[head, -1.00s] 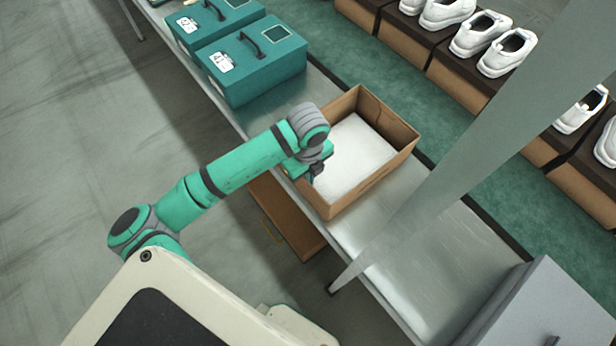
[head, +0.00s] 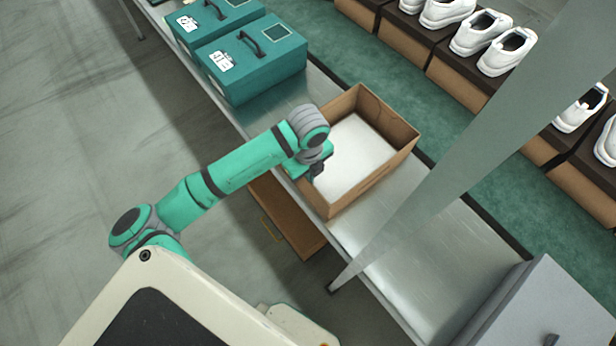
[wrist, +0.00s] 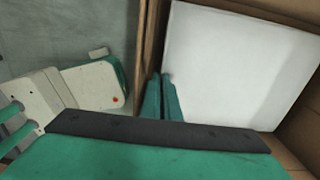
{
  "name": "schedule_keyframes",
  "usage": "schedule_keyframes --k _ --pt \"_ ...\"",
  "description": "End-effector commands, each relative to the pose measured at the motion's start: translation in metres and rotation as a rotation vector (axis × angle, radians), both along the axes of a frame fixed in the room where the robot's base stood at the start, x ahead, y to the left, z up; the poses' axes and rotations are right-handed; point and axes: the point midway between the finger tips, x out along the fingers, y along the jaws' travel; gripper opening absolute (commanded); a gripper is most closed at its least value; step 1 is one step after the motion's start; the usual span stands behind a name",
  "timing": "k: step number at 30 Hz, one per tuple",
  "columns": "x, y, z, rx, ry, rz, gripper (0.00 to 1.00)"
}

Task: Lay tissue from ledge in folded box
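The open brown box (head: 372,188) stands on the metal bench. A flat white sheet, which looks like the tissue (head: 357,150), lies inside it and covers most of its floor; it also fills much of the wrist view (wrist: 235,65). My gripper (head: 318,170) is at the box's left side, pointing down. In the wrist view my gripper's two green fingers (wrist: 163,85) are close together at the sheet's left edge, beside the box wall (wrist: 152,40). They look shut on that edge, with a small white bit at the tips. The contact itself is partly hidden.
Two green lidded boxes (head: 255,62) with handles stand on the bench (head: 425,270) at upper left. A grey post (head: 450,165) slants across the right. A grey cabinet (head: 550,310) is at lower right. White shoes (head: 508,52) on brown boxes line the back.

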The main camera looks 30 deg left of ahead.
Motion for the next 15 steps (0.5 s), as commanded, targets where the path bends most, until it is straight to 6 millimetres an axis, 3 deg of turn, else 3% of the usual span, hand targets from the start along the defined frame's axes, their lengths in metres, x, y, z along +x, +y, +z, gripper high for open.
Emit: schedule_keyframes --k 15 --pt "-0.0001 0.0002 -0.007 0.0 0.001 0.0 0.0"
